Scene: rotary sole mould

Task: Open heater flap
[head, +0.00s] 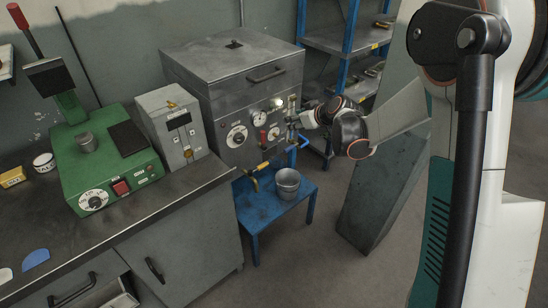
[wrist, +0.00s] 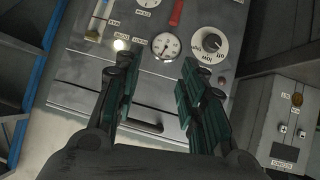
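The heater is a grey metal box (head: 232,62) at the back of the head view. Its flap (head: 262,82) looks shut, with a dark bar handle (head: 266,74) across the upper front. In the wrist view the heater appears upside down, and the handle (wrist: 140,122) lies across the gap beyond my fingers, its left end partly hidden. My gripper (wrist: 155,88) is open, with nothing between its fingers. In the head view my gripper (head: 297,118) is at the right side of the heater's control panel, lower than and right of the handle. I see no contact with the handle.
Below the handle are a dial (wrist: 208,45), a gauge (wrist: 166,45) and a red lever (head: 263,138). A grey control box (head: 172,125) stands left of the heater. A blue stand (head: 268,212) with a metal bucket (head: 287,183) is below. Blue shelving (head: 335,40) stands behind right.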

